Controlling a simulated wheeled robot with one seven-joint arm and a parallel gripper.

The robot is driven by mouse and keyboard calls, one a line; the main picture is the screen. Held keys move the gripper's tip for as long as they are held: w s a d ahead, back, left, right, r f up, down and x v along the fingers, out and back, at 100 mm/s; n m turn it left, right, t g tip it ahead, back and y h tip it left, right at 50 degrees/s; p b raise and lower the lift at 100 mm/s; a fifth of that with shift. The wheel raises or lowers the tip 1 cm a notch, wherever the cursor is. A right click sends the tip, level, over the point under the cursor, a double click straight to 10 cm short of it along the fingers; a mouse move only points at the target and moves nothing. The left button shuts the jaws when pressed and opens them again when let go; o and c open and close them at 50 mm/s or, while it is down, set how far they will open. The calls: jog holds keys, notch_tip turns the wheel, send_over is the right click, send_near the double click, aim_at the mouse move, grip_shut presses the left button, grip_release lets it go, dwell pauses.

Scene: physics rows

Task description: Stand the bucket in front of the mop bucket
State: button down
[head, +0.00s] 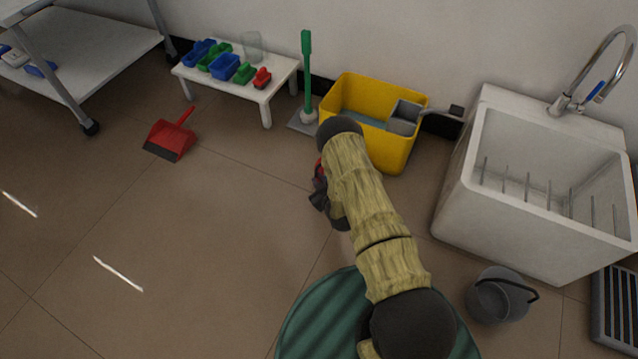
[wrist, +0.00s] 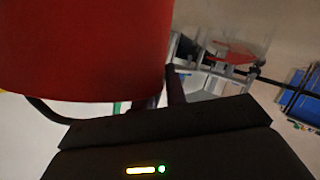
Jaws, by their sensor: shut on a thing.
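The yellow mop bucket (head: 392,150) stands on the floor by the back wall, with a grey wringer at its right end; my arm covers its lower left part. My gripper (head: 318,192) is in front of it and to its left, largely hidden behind my wrist. It is shut on a red bucket (wrist: 85,45), which fills the upper left of the wrist view. Only a sliver of the red bucket (head: 320,167) shows in the head view. A dark curved handle (wrist: 45,111) shows below it. I cannot tell whether it touches the floor.
A grey bucket (head: 498,296) stands on the floor before the white sink (head: 500,216). A green-handled brush (head: 307,75), a low white table (head: 240,85) with small coloured items, and a red dustpan (head: 172,137) are leftward.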

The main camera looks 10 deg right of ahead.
dwell(0.3)
jog(key=c, duration=1.4)
grip_release()
jog(key=shift+c, duration=0.2)
jog(key=shift+r, duration=0.2)
jog(key=p+v, duration=0.7)
jog(key=v, duration=0.5)
jog(key=shift+f, duration=0.1)
